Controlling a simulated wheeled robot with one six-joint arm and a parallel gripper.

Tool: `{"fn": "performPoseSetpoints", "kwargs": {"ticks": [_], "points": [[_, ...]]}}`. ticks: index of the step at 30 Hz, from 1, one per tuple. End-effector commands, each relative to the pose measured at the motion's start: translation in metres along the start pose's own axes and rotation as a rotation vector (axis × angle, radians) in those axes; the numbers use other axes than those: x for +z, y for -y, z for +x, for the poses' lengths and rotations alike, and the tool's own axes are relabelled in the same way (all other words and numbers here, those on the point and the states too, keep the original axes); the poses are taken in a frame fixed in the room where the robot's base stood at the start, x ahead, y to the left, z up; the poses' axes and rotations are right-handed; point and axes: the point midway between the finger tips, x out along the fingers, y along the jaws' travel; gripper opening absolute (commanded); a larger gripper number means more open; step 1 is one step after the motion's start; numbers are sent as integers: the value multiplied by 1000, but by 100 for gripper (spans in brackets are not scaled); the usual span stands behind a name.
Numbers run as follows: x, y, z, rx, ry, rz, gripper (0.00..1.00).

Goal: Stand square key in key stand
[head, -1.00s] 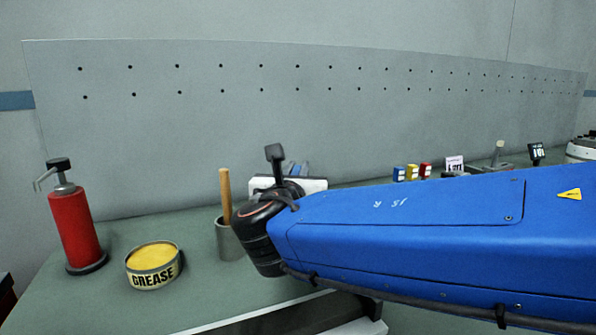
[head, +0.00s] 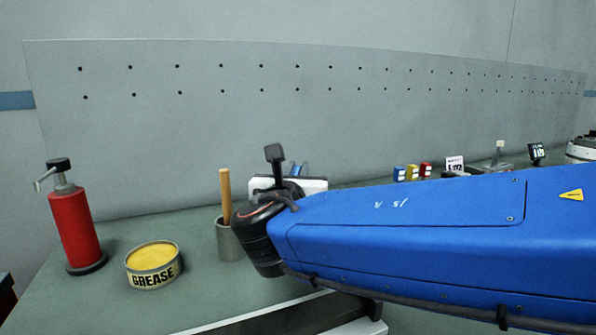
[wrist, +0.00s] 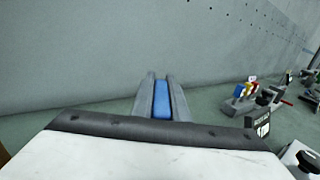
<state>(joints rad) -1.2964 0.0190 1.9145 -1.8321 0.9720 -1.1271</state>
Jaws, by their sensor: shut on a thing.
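My gripper (wrist: 160,78) shows in the wrist view as two grey fingers pointing away from the camera. A blue bar (wrist: 161,98), taken to be the square key, lies between them, and the fingers are shut on it. Its far end and full shape cannot be made out. In the head view my gripper (head: 297,169) is small and partly hidden behind my arm, above the bench, with blue showing at it. I cannot identify the key stand for sure. A grey base with a pale upright post (head: 499,150) stands on the bench at the right of the head view.
Blue, yellow and red blocks (head: 412,172) stand near a small sign (head: 455,164). A red pump bottle (head: 75,230), a grease tin (head: 154,265) and a grey cup (head: 229,240) with a wooden handle stand at left. A perforated panel (head: 300,115) rises behind the bench.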

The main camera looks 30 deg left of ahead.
Motion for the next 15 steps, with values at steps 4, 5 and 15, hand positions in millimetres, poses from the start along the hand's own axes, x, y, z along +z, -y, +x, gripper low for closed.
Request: {"fn": "performPoseSetpoints", "kwargs": {"ticks": [4,5,15], "points": [[-2,0,0,0,0,0,0],[-2,0,0,0,0,0,0],[-6,0,0,0,-1,-1,0]]}}
